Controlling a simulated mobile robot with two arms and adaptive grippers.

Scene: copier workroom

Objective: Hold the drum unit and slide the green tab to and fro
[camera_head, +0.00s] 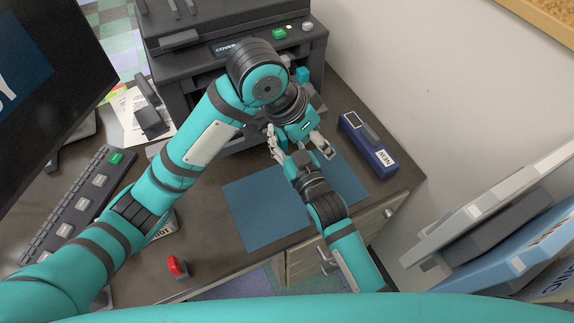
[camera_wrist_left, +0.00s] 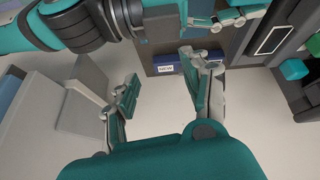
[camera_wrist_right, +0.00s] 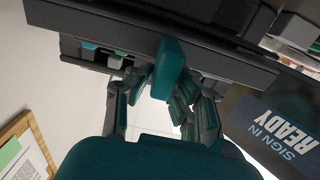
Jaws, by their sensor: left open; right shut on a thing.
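My left gripper (camera_wrist_left: 158,70) is open and empty, its two fingers spread wide. My right gripper (camera_wrist_right: 160,88) is shut, with a teal block (camera_wrist_right: 168,62) between its fingers in the right wrist view. I take the block for the end of the drum unit; the rest cannot be made out. In the head view the two grippers overlap in front of the copier (camera_head: 178,65), and my left arm hides much of its open front. A small green piece (camera_wrist_right: 122,53) shows in the copier's front; I cannot tell whether it is the green tab.
A blue box marked NEW (camera_head: 372,148) lies on the desk, right of a blue mat (camera_head: 250,215). A red button (camera_head: 177,267), a keyboard (camera_head: 75,200) and a monitor (camera_head: 45,75) are at left. The wall is close on the right. The mat's left part is clear.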

